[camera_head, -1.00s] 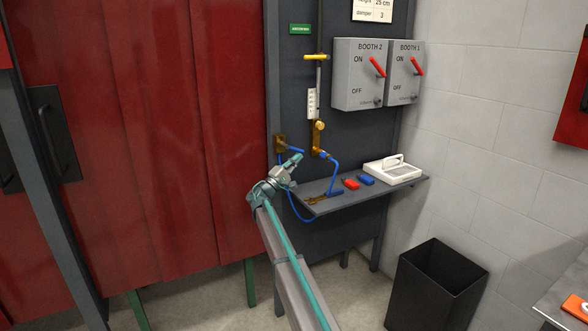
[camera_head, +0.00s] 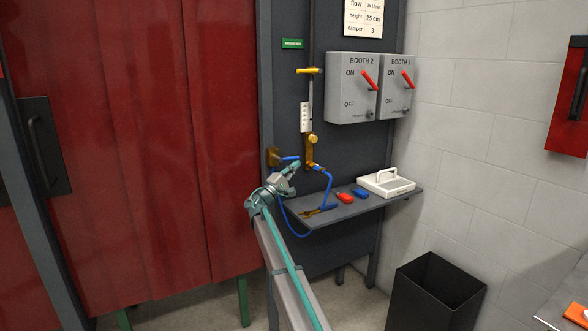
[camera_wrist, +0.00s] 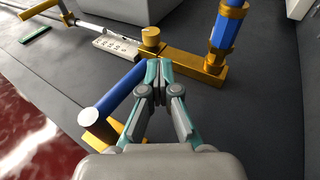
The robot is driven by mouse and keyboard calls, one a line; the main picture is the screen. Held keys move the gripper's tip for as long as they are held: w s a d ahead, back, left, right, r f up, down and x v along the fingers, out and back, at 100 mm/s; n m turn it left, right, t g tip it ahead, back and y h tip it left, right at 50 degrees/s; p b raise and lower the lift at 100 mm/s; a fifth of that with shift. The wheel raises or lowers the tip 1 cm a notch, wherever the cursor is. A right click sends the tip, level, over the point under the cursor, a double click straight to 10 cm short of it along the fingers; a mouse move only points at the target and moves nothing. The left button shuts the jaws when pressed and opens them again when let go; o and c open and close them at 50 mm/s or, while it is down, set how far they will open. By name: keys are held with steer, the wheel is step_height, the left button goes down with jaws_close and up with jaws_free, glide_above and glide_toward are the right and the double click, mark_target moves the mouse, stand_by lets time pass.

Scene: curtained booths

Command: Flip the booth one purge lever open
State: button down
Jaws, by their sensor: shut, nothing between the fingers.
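A brass valve block (camera_head: 273,157) on the dark panel carries a short blue lever (camera_head: 289,158) that points right, roughly level. I read no booth number on it. In the wrist view the blue lever (camera_wrist: 124,93) runs from the brass block (camera_wrist: 100,134) up to the left side of my fingers. My gripper (camera_head: 296,165) is just below the lever's free end. In the wrist view my gripper (camera_wrist: 158,64) has its fingertips together, with nothing between them. Its left finger is at or very near the lever's end; I cannot tell if they touch.
A brass fitting (camera_head: 311,165) with a blue hose stands just right of the lever. A shelf (camera_head: 350,210) below holds small red and blue items and a white case (camera_head: 386,183). Booth 2 (camera_head: 352,90) and Booth 1 (camera_head: 396,88) switch boxes hang above. Red curtain (camera_head: 150,150) fills the left.

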stand_by(0.3)
steer(key=s+f, duration=0.1)
steer(key=f, duration=0.3)
steer(key=s+f+b, duration=0.1)
steer(key=f, duration=0.4)
steer(key=f+b, duration=0.1)
steer(key=f, duration=0.3)
steer(key=shift+s+d+f, duration=0.35)
steer(key=shift+s, duration=0.05)
